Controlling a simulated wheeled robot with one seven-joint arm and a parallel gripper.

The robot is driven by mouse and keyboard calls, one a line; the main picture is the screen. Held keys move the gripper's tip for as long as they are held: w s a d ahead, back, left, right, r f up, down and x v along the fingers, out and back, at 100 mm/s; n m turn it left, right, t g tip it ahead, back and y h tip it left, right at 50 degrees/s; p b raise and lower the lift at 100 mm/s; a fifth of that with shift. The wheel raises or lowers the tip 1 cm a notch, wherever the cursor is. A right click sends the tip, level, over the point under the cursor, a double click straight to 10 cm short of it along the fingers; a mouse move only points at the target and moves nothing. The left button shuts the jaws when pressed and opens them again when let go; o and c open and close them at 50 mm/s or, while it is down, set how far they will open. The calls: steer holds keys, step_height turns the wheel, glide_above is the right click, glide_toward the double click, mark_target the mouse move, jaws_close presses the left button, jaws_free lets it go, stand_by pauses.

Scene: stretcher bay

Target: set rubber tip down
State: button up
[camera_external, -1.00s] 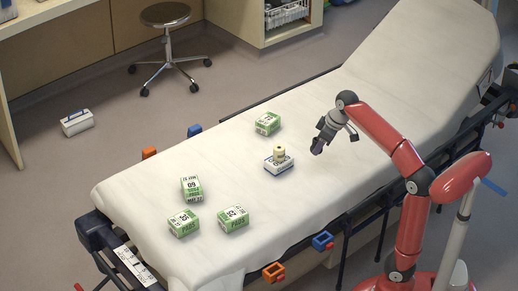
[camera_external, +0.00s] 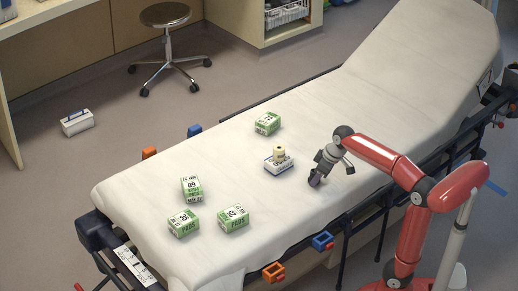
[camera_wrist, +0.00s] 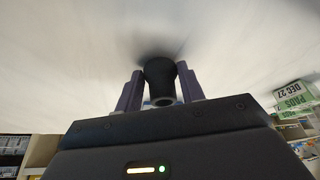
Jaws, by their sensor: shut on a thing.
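The rubber tip (camera_wrist: 160,76) is a dark, short, hollow cylinder in the wrist view. My gripper (camera_wrist: 160,88) is shut on it, with one purple finger on each side. The tip's far end is close to the white sheet, with a dark shadow right at it; I cannot tell whether it touches. In the external view my gripper (camera_external: 315,180) points down low over the middle of the stretcher (camera_external: 345,110), right of a small white and blue box. The tip is too small and dark to make out there.
The white and blue box (camera_external: 277,168) carries a cream roll (camera_external: 279,152). A green and white pads box (camera_external: 267,123) lies behind it. Several more pads boxes, one of them at the front (camera_external: 233,219), lie toward the left end.

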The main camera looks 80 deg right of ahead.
steer(key=shift+f, duration=0.15)
steer(key=o, duration=0.9)
steer(key=shift+o, duration=0.2)
